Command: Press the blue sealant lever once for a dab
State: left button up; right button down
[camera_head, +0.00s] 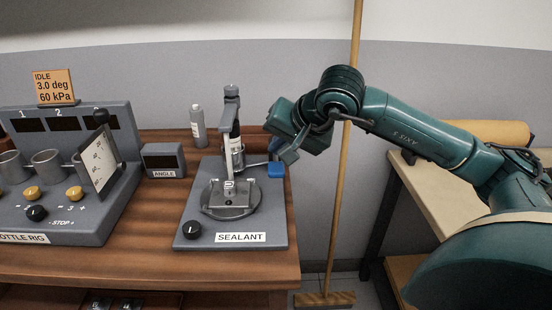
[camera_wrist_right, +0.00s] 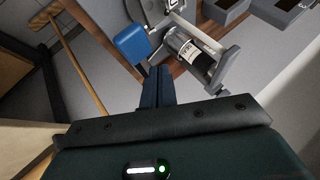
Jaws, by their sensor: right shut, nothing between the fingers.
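The sealant stand (camera_head: 268,226) is a grey plate labelled SEALANT, with an upright dispenser (camera_head: 233,125) on it. Its blue lever (camera_head: 277,169) sticks out to the right on a thin arm. My right gripper (camera_head: 288,156) is shut and empty, close above the blue lever; I cannot tell from the head view whether they touch. In the right wrist view the shut fingers (camera_wrist_right: 157,88) point towards the stand, and the blue lever pad (camera_wrist_right: 131,43) lies just beyond and left of their tips. My left gripper is out of view.
A black knob (camera_head: 192,230) sits at the plate's front left. A broom (camera_head: 343,160) leans right of the bench, beside a second table (camera_head: 420,185).

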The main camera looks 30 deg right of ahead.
notch_tip(320, 180, up, 5)
jog(key=p, duration=0.3)
jog(key=shift+w+d+p, duration=0.1)
jog(key=shift+w+p, duration=0.05)
jog(key=shift+p, duration=0.2)
dwell(0.5)
